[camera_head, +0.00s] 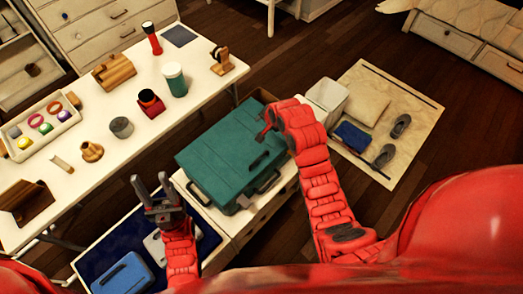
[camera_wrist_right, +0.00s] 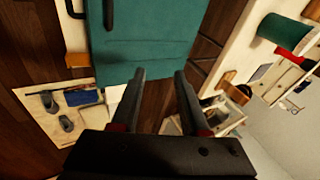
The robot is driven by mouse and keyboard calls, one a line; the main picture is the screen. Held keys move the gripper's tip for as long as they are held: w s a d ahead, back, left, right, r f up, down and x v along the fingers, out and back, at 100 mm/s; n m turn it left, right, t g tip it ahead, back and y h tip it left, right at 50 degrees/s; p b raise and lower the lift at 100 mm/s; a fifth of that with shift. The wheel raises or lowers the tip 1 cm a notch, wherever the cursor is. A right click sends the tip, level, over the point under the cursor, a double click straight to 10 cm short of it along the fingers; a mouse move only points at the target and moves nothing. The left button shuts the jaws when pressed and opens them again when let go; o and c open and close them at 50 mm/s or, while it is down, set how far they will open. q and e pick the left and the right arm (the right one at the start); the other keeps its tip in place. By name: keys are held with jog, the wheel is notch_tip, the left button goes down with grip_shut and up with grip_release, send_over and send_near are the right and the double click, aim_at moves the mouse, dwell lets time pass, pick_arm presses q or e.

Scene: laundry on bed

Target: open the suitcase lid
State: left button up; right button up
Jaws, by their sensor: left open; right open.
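The teal suitcase (camera_head: 225,150) lies flat with its lid shut. Dark handles or latches show along its near right side. In the right wrist view the suitcase (camera_wrist_right: 150,35) fills the top centre, with a black handle at its left. My right gripper (camera_head: 264,124) is at the suitcase's far right edge; in the wrist view its two fingers (camera_wrist_right: 160,78) are apart with nothing between them. I cannot tell whether they touch the suitcase. My left gripper (camera_head: 152,190) is open and empty, fingers pointing up, left of the suitcase's near left corner.
The suitcase rests on a pale drawer unit (camera_head: 248,222). A white table (camera_head: 120,165) with bottles, cups and a tray runs along the left. A dark blue-lined tray with a blue case (camera_head: 122,274) is below my left gripper. A beige mat (camera_head: 405,95) with slippers lies at right.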

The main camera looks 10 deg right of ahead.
jog(key=s+r+g+p, duration=0.1)
jog(key=s+r+g, duration=0.1)
jog(key=s+g, duration=0.3)
jog(key=m+b, duration=0.1)
jog(key=b, duration=0.5)
send_near(261, 157)
jog(key=shift+t+h, duration=0.4)
jog(key=f+p, duration=0.1)
jog(key=f, duration=0.1)
jog(key=a+f+p, duration=0.1)
jog(key=f, duration=0.2)
jog(key=shift+w+a+f, duration=0.15)
jog(key=shift+w+f, duration=0.05)
jog(key=shift+w, duration=0.05)
jog(key=shift+w+a+f, duration=0.1)
jog(key=shift+a+f, duration=0.05)
jog(key=shift+f, duration=0.95)
grip_shut()
